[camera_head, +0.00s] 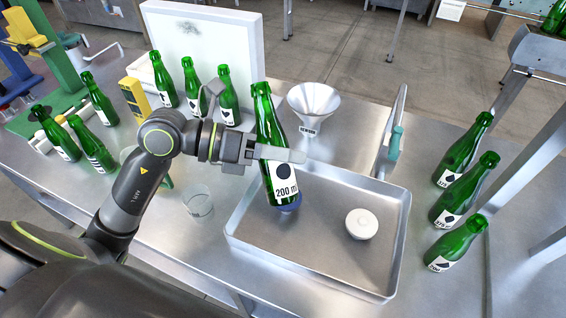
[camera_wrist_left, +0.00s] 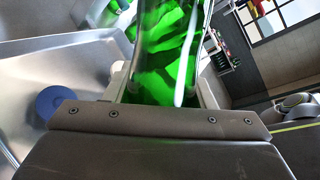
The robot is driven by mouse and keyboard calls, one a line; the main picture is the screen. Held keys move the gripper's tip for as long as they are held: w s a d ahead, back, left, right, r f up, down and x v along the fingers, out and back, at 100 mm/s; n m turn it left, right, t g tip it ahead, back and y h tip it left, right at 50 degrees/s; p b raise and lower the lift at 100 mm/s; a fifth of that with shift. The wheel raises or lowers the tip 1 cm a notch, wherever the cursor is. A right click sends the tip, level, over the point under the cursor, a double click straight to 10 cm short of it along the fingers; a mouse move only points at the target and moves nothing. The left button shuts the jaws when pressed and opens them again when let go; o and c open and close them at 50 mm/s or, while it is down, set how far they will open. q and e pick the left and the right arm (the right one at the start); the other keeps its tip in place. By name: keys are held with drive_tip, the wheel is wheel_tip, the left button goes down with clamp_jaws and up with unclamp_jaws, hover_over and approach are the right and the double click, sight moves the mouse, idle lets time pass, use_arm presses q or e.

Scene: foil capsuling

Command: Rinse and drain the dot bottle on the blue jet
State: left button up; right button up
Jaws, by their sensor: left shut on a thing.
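The green dot bottle (camera_head: 268,125) has a white label with a black dot and "200 ml". My left gripper (camera_head: 290,155) is shut around its body. The bottle is neck up, leaning slightly in the picture, over the left part of the metal tray (camera_head: 240,240). The blue jet (camera_head: 291,206) is in the tray, just below the bottle's base and partly hidden by it. I cannot tell how large the gap is. The left wrist view shows the green bottle (camera_wrist_left: 165,55) between the fingers and the round blue jet (camera_wrist_left: 55,103) at left. My right gripper is out of view.
A white round piece (camera_head: 361,224) sits in the tray's right part. A funnel (camera_head: 313,103) stands behind the tray. A clear glass (camera_head: 197,201) stands left of it. Green bottles stand at right (camera_head: 455,205) and back left (camera_head: 190,85). A teal-handled tool (camera_head: 394,140) is behind the tray.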

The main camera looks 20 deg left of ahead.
use_arm(q)
drive_tip(key=m+b, duration=0.1)
drive_tip(key=m+y+b, duration=0.1)
drive_tip(key=m, duration=0.1)
drive_tip(key=shift+f+t+y, duration=0.2)
drive_tip(key=shift+t+y, duration=0.1)
drive_tip(key=shift+t, duration=0.1)
drive_tip(key=shift+r+t, duration=0.25)
drive_tip(key=shift+t, duration=0.05)
drive_tip(key=p, duration=0.2)
drive_tip(key=m+p, duration=0.1)
drive_tip(key=p, duration=0.1)
drive_tip(key=shift+r+m+t+y, duration=0.25)
drive_tip(key=shift+m+t+y, duration=0.05)
drive_tip(key=shift+y, duration=0.1)
drive_tip(key=shift+f+m+p, duration=0.15)
drive_tip(key=shift+m+p, duration=0.35)
drive_tip(key=shift+p, duration=0.3)
drive_tip(key=shift+f+t, duration=0.15)
drive_tip(key=shift+t, duration=0.15)
drive_tip(key=shift+f+y, duration=0.1)
drive_tip(key=shift+y, duration=0.2)
